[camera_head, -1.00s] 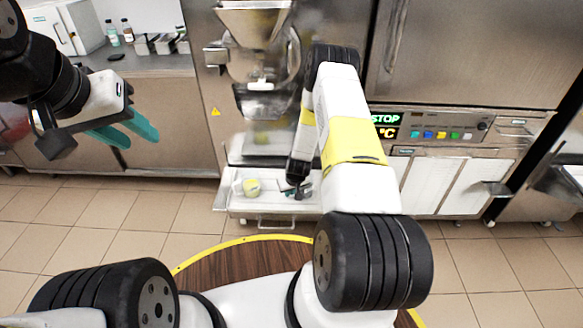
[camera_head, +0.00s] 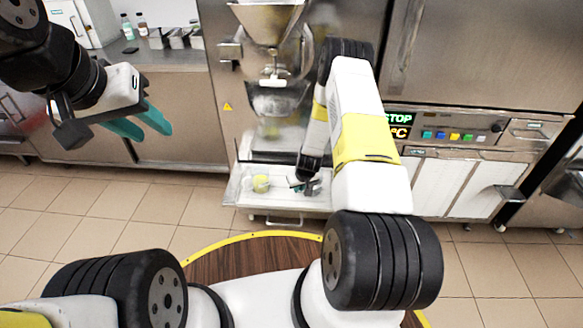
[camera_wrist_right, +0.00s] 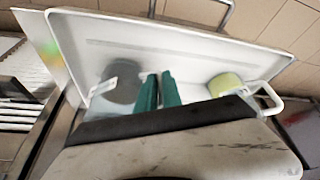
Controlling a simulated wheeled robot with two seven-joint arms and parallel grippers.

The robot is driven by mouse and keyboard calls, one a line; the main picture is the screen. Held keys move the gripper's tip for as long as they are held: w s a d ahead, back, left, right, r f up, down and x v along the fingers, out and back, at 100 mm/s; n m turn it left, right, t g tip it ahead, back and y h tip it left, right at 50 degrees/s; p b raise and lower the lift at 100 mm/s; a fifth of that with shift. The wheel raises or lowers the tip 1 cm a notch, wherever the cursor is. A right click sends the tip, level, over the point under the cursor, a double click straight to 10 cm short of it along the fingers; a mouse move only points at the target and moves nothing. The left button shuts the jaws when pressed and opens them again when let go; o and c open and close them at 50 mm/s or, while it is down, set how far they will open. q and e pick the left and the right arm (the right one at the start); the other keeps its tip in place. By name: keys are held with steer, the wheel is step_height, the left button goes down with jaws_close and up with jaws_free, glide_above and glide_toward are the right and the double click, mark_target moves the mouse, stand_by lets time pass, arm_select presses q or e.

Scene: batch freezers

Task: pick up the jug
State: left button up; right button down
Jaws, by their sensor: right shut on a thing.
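A grey round vessel, apparently the jug (camera_wrist_right: 122,82), stands on the white tray (camera_wrist_right: 190,45) in the right wrist view, left of the fingers. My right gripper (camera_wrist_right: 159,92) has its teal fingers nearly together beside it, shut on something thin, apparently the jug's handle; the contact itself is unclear. In the head view this gripper (camera_head: 305,186) is low over the tray and mostly hides the jug. A yellow-green cup (camera_wrist_right: 226,84) stands on the other side of the fingers; it also shows in the head view (camera_head: 261,183). My left gripper (camera_head: 140,124) is raised at the left, fingers apart and empty.
The tray lies below the batch freezer's hopper (camera_head: 265,20), with a bar handle (camera_head: 280,222) at its front. A control panel (camera_head: 450,135) is to the right. A counter (camera_head: 150,58) with bottles and metal containers is at the back left. Tiled floor (camera_head: 130,205) is clear.

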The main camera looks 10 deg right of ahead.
steer(key=shift+r, duration=1.45)
steer(key=s+a, duration=0.3)
steer(key=s, duration=0.4)
steer(key=s+a+r, duration=0.1)
steer(key=s+a, duration=0.2)
steer(key=s, duration=0.4)
steer(key=shift+s+r, duration=0.15)
steer(key=shift+s, duration=0.15)
steer(key=shift+s, duration=0.1)
steer(key=shift+r, duration=0.1)
stand_by(1.1)
